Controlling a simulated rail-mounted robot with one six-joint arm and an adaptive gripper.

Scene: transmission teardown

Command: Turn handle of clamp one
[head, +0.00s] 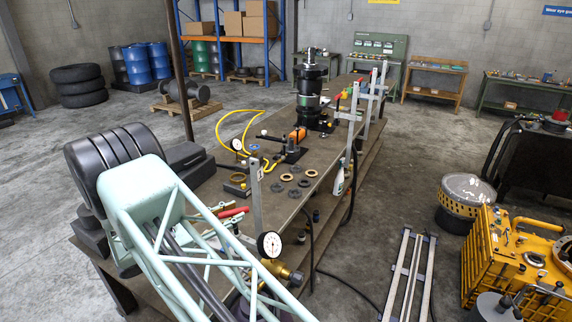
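A tall black cylindrical assembly (309,88) stands upright on the long workbench (215,195), toward its far end. Grey upright posts (354,108) stand along the bench's right edge near it, with small red and green parts (341,95) beside them that may be clamp handles. A red handle-like part (232,212) lies low at the near end, partly behind my pale green truss arm. My gripper is not visible; only arm links fill the lower left.
A metal rail frame (408,275) and a yellow machine (515,260) are on the right.

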